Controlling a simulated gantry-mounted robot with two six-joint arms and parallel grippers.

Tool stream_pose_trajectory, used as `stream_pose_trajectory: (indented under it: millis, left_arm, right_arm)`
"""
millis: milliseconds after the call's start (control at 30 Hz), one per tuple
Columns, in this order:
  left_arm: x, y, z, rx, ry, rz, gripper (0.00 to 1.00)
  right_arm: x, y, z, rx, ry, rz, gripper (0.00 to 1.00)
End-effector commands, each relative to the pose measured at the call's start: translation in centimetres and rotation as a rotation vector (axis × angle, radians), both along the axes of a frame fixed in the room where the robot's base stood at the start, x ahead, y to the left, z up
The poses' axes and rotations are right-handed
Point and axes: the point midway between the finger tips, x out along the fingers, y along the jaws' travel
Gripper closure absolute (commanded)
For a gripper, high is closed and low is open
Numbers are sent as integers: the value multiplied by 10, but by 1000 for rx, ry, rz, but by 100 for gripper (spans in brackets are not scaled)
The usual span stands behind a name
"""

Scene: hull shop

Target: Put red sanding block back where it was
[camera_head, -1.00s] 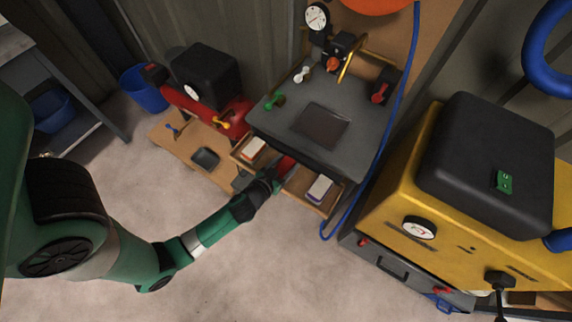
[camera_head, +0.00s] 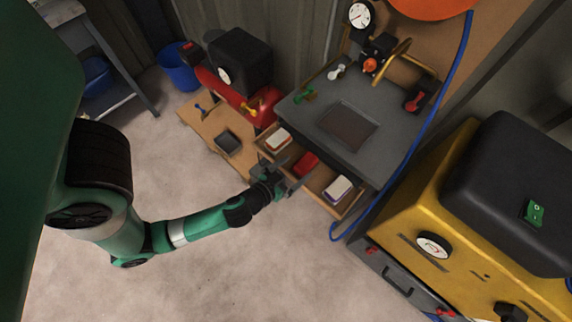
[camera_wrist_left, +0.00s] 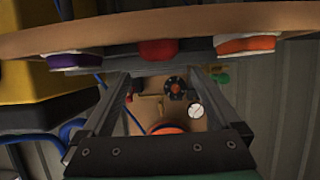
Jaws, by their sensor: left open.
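The red sanding block (camera_head: 306,164) lies in the open wooden drawer (camera_head: 349,212) under the grey bench top. It sits between a white block with an orange edge (camera_head: 278,139) and a white block with a purple edge (camera_head: 338,188). My left gripper (camera_head: 281,178) is open and empty at the drawer's front, apart from the red block. In the left wrist view, the red block (camera_wrist_left: 158,50) shows beyond the open fingers (camera_wrist_left: 163,80), between the purple-edged block (camera_wrist_left: 82,60) and the orange-edged block (camera_wrist_left: 246,44). My right gripper is not in view.
The grey bench top (camera_head: 385,115) overhangs the drawer. A red and black machine (camera_head: 240,75) and a dark tray (camera_head: 228,142) stand on a low wooden platform at left. A yellow machine (camera_head: 425,205) stands at right. The floor in front is clear.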

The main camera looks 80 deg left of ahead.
Motion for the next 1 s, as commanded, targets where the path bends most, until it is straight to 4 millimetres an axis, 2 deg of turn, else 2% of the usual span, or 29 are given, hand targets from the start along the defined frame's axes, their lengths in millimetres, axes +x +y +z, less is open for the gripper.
stream_pose_trajectory:
  millis: [100, 300, 767, 867, 967, 1000]
  left_arm:
    - [-21, -17, 9, 1, 1, -8, 3]
    - [-34, -26, 17, 0, 1, -2, 3]
    - [-32, -27, 20, -2, -7, -1, 3]
    - [-4, -31, 38, -12, -60, -16, 3]
    - [54, -42, 84, -30, -176, -61, 3]
    - [81, -48, 114, -36, -239, -90, 3]
  right_arm:
    - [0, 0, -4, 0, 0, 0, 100]
    - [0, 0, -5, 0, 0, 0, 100]
    - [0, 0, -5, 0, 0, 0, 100]
    - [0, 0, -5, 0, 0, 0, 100]
    - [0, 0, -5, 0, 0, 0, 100]
    - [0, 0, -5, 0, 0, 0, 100]
